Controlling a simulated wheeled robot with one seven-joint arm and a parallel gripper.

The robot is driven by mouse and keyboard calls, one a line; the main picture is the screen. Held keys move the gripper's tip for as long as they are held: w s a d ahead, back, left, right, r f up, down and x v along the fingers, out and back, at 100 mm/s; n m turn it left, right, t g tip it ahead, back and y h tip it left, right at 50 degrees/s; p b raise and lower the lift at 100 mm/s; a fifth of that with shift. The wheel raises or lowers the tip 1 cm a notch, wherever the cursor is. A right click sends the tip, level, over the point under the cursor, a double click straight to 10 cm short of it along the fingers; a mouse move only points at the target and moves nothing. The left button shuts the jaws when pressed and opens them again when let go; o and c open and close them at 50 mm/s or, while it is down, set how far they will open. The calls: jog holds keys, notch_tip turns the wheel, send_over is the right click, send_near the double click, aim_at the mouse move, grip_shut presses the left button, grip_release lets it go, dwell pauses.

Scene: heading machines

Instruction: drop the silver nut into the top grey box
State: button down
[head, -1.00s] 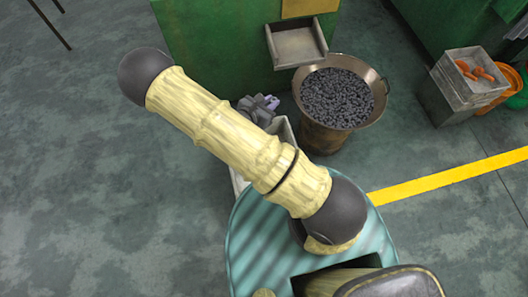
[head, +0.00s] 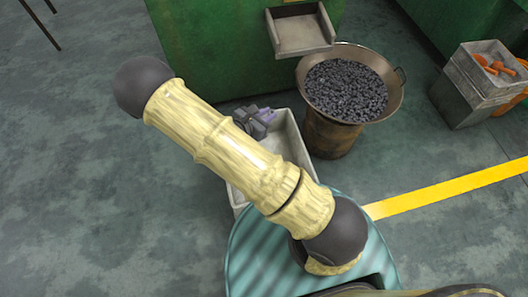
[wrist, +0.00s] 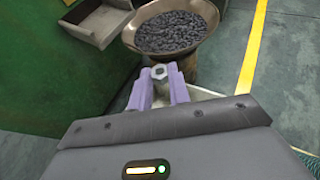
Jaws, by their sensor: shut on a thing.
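My gripper (wrist: 159,84) is shut on the silver nut (wrist: 159,71), which sits between the tips of its two purple fingers in the wrist view. In the head view my gripper (head: 259,116) shows beyond my arm, over the pale grey bin on the floor; the nut cannot be made out there. At the right of the head view two grey boxes are stacked. The top grey box (head: 472,72) is open and holds a few orange things. My gripper is well to the left of it.
A wide metal bowl (head: 396,100) full of dark small parts stands by the green machine (head: 215,50), below a metal chute (head: 301,32). The pale grey bin (head: 291,132) lies near my base. A yellow line (head: 440,188) crosses open floor at right.

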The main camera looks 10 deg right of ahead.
notch_tip(320, 180, down, 19)
jog(key=a+m+g+b, duration=0.1)
jog(key=b, duration=1.9)
jog(key=shift+h, duration=0.3)
jog(key=shift+r, duration=0.2)
jog(key=shift+f, duration=0.15)
notch_tip(320, 180, down, 6)
jog(key=b, duration=0.5)
jog(key=c, duration=1.2)
grip_release()
jog(key=shift+c, duration=0.2)
jog(key=shift+s, duration=0.1)
